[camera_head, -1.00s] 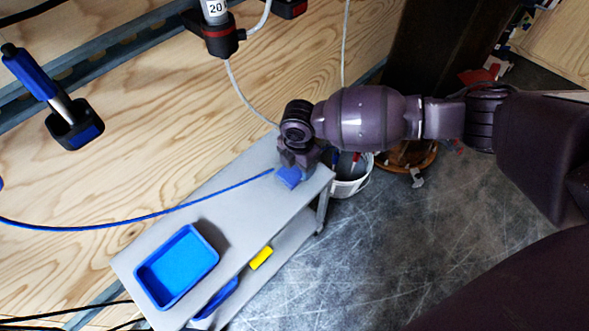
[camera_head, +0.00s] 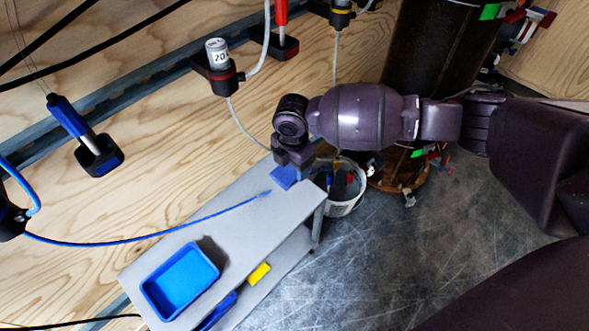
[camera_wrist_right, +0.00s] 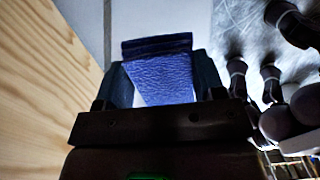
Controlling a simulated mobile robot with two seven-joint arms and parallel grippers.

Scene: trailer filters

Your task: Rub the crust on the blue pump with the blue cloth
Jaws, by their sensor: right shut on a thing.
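My right gripper (camera_head: 290,165) is shut on the blue cloth (camera_head: 284,177), near the far right end of the grey cart. In the right wrist view, the cloth (camera_wrist_right: 160,75) is a ribbed blue-violet piece held between the two dark fingers. A device with a blue upper part and pale shaft, standing in a dark holder (camera_head: 100,155) on the wooden wall, may be the blue pump; I cannot be sure. A dark body with a blue hose is cut off at the left edge. No crust can be made out. My left gripper is out of view.
A blue tray (camera_head: 152,297) stands on the grey cart (camera_head: 235,225), and a blue hose (camera_head: 150,236) ends over its top. A white bucket (camera_head: 345,205) stands beside the cart. A grey cylinder (camera_head: 216,52) is mounted on the wall.

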